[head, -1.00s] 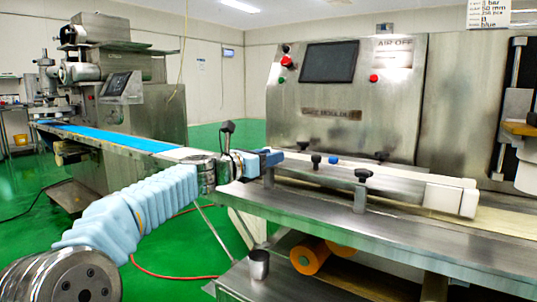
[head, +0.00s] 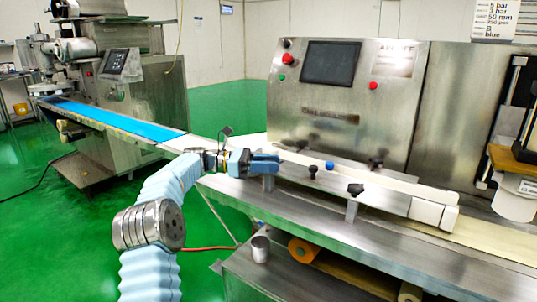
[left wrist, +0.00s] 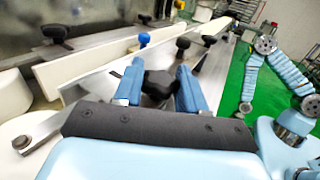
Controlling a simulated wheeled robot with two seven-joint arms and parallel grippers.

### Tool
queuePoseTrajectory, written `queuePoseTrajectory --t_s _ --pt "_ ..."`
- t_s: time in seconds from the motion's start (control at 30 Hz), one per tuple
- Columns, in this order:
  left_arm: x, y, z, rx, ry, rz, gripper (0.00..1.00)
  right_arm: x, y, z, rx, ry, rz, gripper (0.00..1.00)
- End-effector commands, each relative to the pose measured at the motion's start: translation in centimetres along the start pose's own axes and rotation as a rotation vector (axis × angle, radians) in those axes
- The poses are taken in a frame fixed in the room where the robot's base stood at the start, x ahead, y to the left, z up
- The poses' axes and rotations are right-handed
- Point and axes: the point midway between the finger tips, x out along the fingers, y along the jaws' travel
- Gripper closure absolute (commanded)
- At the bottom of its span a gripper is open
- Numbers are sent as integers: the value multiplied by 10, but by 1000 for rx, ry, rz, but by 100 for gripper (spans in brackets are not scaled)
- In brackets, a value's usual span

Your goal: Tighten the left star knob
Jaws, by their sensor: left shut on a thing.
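My left gripper (head: 265,161) is at the left end of the guide rail on the conveyor in the head view. In the left wrist view its two blue fingers are on either side of a black star knob (left wrist: 158,84), the left star knob, and are shut on it. The gripper hides this knob in the head view. Another black star knob (head: 355,189) stands free further right along the front rail; one black knob (left wrist: 208,40) also shows beyond the fingers in the left wrist view. My right gripper is not in view.
A small black knob (head: 313,170) and a blue knob (head: 330,165) stand near the white guide rail (head: 400,188). The steel machine with a dark screen (head: 330,62) rises behind. A blue belt (head: 120,125) runs off at left.

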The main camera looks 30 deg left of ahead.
Motion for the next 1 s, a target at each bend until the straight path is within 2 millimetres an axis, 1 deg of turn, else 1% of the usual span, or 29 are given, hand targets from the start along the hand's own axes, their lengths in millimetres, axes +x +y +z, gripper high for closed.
queuePoseTrajectory --t_s 0.13,0.33,0.83,0.87,1.0 --pt "1 2 3 6 -8 -66 90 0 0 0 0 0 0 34" --pt "1 1 4 5 -6 -117 90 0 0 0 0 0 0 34" --pt "0 0 3 5 -2 -131 90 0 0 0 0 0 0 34" --pt "0 0 3 5 -2 -131 56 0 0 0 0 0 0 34" --pt "0 0 3 4 -1 -132 35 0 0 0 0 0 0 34"
